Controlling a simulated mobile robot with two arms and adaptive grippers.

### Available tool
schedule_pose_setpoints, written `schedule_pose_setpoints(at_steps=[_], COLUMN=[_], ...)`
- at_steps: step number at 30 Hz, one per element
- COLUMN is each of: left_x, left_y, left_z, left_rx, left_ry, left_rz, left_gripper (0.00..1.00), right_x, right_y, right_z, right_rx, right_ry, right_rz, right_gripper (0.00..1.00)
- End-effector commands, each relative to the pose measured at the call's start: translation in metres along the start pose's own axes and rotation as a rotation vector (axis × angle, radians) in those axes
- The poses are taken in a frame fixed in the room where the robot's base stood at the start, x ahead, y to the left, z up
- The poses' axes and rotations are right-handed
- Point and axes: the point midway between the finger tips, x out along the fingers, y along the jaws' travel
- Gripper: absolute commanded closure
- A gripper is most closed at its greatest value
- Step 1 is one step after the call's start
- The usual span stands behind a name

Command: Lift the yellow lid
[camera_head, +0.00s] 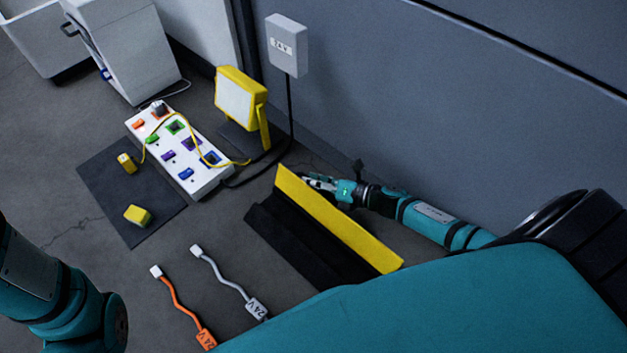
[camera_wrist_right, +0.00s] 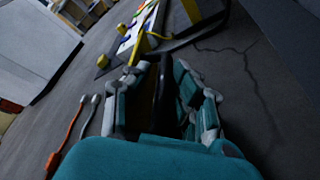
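The yellow lid (camera_head: 338,222) is a long panel standing steeply tilted along the black channel (camera_head: 290,240) on the floor. The dark inside of the channel shows in front of it. My right gripper (camera_head: 318,182) is at the far upper end of the lid, on its wall side, close to its edge. In the right wrist view its fingers (camera_wrist_right: 162,78) stand apart, with a dark strip between them and a bit of yellow by the left finger. I cannot tell whether the fingers touch the lid. My left arm shows at lower left; its gripper is out of view.
A white socket strip (camera_head: 207,180) with coloured sockets lies beyond, beside a yellow lamp (camera_head: 240,98) and a dark mat (camera_head: 105,185) with yellow blocks. Orange (camera_head: 178,300) and grey (camera_head: 228,280) cables lie left of the channel. A wall (camera_head: 430,110) stands behind my right arm.

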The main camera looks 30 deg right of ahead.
Motion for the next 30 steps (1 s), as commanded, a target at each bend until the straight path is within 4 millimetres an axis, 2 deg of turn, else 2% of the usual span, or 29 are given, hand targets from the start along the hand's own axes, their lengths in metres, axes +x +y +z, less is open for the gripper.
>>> schedule_pose_setpoints(at_steps=[4, 7, 15, 21, 25, 30], left_x=[0.0, 0.0, 0.0, 0.0, 0.0, 0.0], left_y=[-0.001, -0.001, 0.0, 0.0, 0.0, 0.0], left_z=[-0.001, -0.001, 0.0, 0.0, 0.0, 0.0], left_rx=[0.0, 0.0, 0.0, 0.0, 0.0, 0.0], left_ry=[0.001, 0.001, 0.001, 0.001, 0.001, 0.001], left_rz=[-0.005, -0.003, -0.001, -0.001, -0.001, 0.0], left_gripper=[0.39, 0.39, 0.39, 0.39, 0.39, 0.39], right_x=[-0.005, -0.019, -0.076, -0.108, -0.118, -0.12], right_y=[-0.001, -0.001, -0.001, -0.001, 0.0, 0.0], right_z=[0.0, -0.001, -0.002, -0.001, -0.001, 0.0], right_rx=[0.0, 0.0, 0.001, 0.001, 0.001, 0.0], right_ry=[0.0, 0.001, 0.003, 0.002, 0.001, 0.0], right_rz=[-0.001, -0.003, -0.004, -0.001, 0.0, 0.001], right_gripper=[0.77, 0.77, 0.77, 0.77, 0.77, 0.77])
